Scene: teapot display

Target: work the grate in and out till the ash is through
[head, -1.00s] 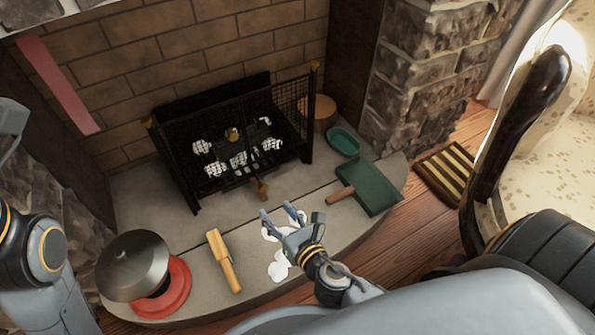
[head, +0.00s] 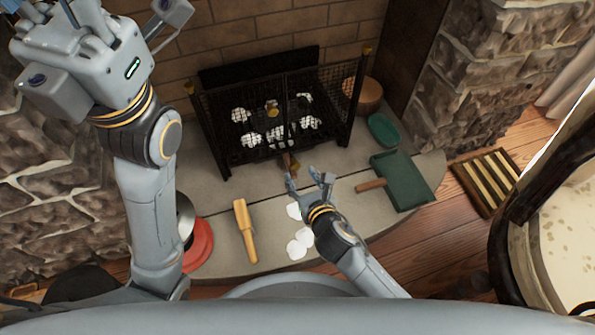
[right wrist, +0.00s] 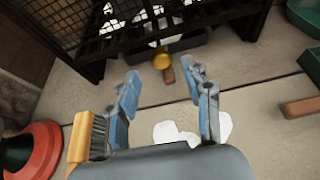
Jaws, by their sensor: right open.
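The black mesh-fronted fire grate (head: 275,110) stands against the brick back wall with several white lumps (head: 281,134) in it. A short wooden handle (head: 290,163) sticks out low at its front; in the right wrist view this handle (right wrist: 169,76) lies under a brass knob (right wrist: 161,60). My right gripper (head: 308,182) is open and empty just in front of the handle. In the right wrist view its blue fingers (right wrist: 168,88) are apart, with the handle beyond and between them. My left gripper (head: 125,22) is raised at the top left, its finger ends partly out of frame.
White patches (head: 300,243) lie on the hearth by my right wrist. A yellow-handled brush (head: 246,232), red round base (head: 200,246), green dustpan (head: 405,182) and green dish (head: 383,130) surround it. A slatted wooden piece (head: 487,182) lies right, near the chair.

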